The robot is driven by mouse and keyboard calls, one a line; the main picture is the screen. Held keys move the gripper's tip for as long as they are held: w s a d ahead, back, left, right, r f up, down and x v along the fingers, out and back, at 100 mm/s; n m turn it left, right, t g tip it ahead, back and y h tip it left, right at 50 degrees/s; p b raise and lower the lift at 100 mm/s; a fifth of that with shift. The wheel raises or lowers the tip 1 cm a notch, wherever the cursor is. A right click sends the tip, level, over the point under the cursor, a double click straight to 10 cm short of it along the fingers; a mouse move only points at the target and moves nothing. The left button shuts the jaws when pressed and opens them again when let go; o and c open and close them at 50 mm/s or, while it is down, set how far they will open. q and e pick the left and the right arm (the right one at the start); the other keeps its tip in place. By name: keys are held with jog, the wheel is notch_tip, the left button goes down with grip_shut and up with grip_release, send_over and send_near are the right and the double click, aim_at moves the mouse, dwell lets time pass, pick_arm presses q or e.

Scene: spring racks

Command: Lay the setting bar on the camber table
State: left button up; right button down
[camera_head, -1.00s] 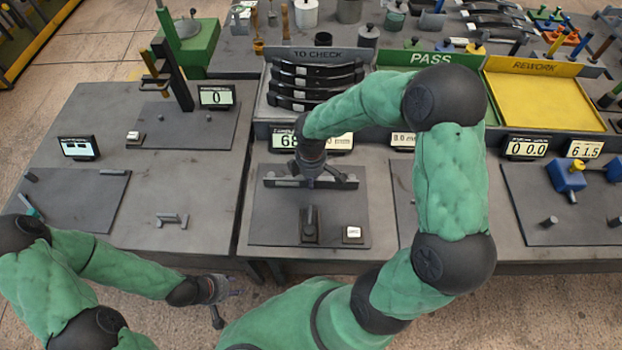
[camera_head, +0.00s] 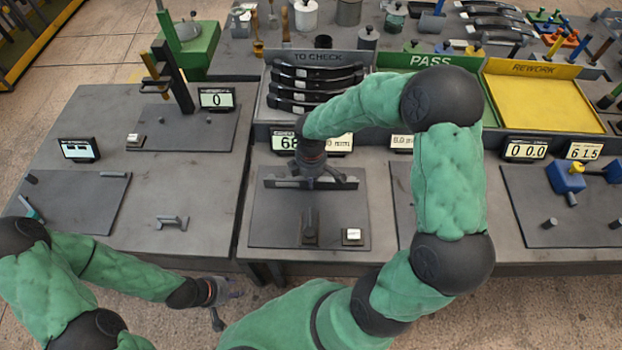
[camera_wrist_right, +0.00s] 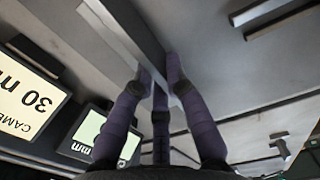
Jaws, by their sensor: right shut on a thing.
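The setting bar (camera_head: 280,184) is a long grey bar. It lies left to right across the back of the dark plate of the camber table (camera_head: 275,222). My right gripper (camera_head: 318,181) is over it from above and shut on its middle. The right wrist view shows the purple-grey fingers (camera_wrist_right: 160,85) closed around the bar (camera_wrist_right: 118,25). I cannot tell whether the bar touches the table's supports, as the gripper hides them. My left gripper (camera_head: 228,306) hangs empty in front of the benches, its fingers apart.
A small post (camera_head: 310,228) and a white button box (camera_head: 353,236) stand at the plate's front. Displays (camera_head: 284,140) and the "TO CHECK" rack of dark springs (camera_head: 315,75) are behind. A grey handle-like piece (camera_head: 172,221) lies on the left bench.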

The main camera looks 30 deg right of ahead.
jog(key=shift+w+f, duration=0.1)
jog(key=shift+w, duration=0.05)
jog(key=c, duration=1.3)
grip_release()
jog(key=o, duration=0.6)
jog(key=shift+f, duration=0.1)
jog(key=shift+r+p, duration=3.25)
jog(key=shift+r, duration=0.8)
